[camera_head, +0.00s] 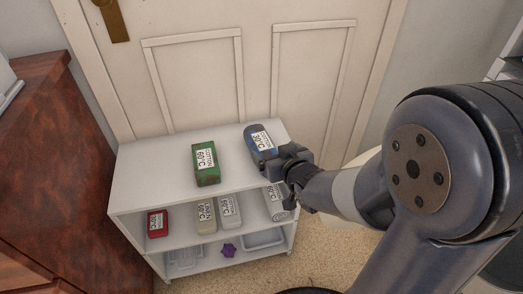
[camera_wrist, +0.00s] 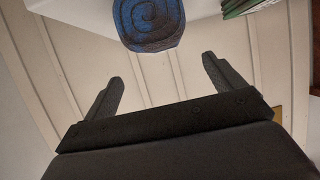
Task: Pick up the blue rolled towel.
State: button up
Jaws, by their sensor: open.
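The blue rolled towel (camera_head: 261,140) lies on the white shelf's top, near its right end, with a white label on its upper side. Its round, spiral end shows at the top of the wrist view (camera_wrist: 149,24). My gripper (camera_head: 279,160) is close to the towel's near end. In the wrist view my gripper (camera_wrist: 162,70) is open, with nothing between its two fingers. The towel appears ahead of the fingertips, with a gap between them. The arm hides part of the shelf's right side in the head view.
A green labelled item (camera_head: 206,162) lies left of the towel on the white shelf (camera_head: 150,180). A door stands behind, and a brown dresser (camera_head: 45,170) is at left.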

aim_at(263, 142)
jog(key=shift+x, duration=0.9)
jog(key=b+x, duration=0.1)
jog(key=x, duration=0.3)
jog(key=shift+s+a+f+b, duration=0.15)
jog(key=shift+a+f+b, duration=0.1)
jog(key=shift+b, duration=0.15)
jog(key=shift+w+a, duration=0.2)
jog(key=shift+w, duration=0.4)
jog(key=shift+c, duration=0.2)
jog(key=c, duration=1.1)
